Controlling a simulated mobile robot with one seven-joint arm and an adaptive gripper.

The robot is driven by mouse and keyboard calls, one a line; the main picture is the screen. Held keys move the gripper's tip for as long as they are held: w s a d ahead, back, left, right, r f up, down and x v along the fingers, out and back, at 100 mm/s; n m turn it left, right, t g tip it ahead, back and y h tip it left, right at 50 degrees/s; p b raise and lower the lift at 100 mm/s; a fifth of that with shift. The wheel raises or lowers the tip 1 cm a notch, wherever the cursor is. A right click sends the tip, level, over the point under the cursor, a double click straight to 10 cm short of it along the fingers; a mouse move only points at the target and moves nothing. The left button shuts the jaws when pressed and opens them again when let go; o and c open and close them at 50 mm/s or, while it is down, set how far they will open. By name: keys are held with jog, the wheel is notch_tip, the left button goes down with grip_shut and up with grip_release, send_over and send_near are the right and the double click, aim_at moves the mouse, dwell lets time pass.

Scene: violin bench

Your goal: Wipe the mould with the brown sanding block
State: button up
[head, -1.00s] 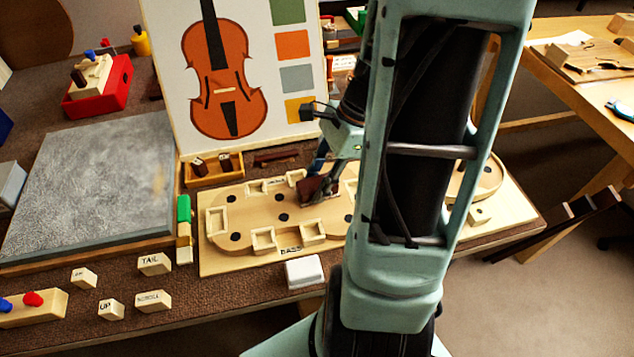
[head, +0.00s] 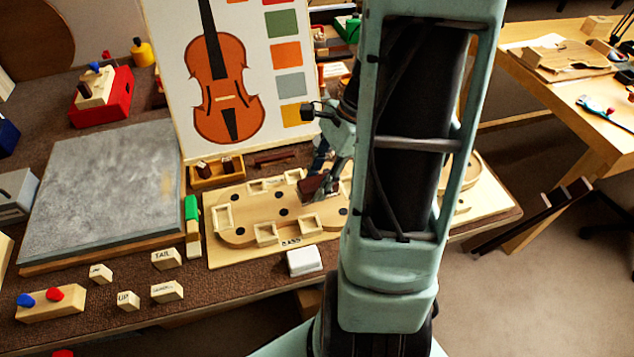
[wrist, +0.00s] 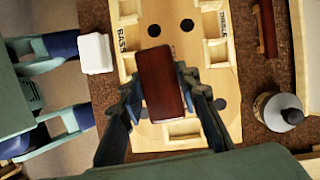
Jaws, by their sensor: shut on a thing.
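The mould (head: 236,232) is a pale wooden violin-shaped board with dark round holes and raised corner blocks, lying flat on the bench. It also shows in the wrist view (wrist: 150,138). My gripper (head: 318,186) is over the mould and is shut on the brown sanding block (wrist: 161,84), a dark red-brown block. In the wrist view the block lies between my two fingers, above the mould's middle. I cannot tell whether its underside touches the wood. My arm hides the right part of the mould in the head view.
A white block (head: 304,261) sits at the mould's front edge. A grey slab (head: 100,190) lies left, with a green-topped piece (head: 192,208) between. Small lettered blocks (head: 166,258) lie in front. A violin picture board (head: 165,70) and a wooden tray (head: 218,180) stand behind.

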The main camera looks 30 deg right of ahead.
jog(key=shift+r+p, duration=1.6)
jog(key=shift+r, duration=0.5)
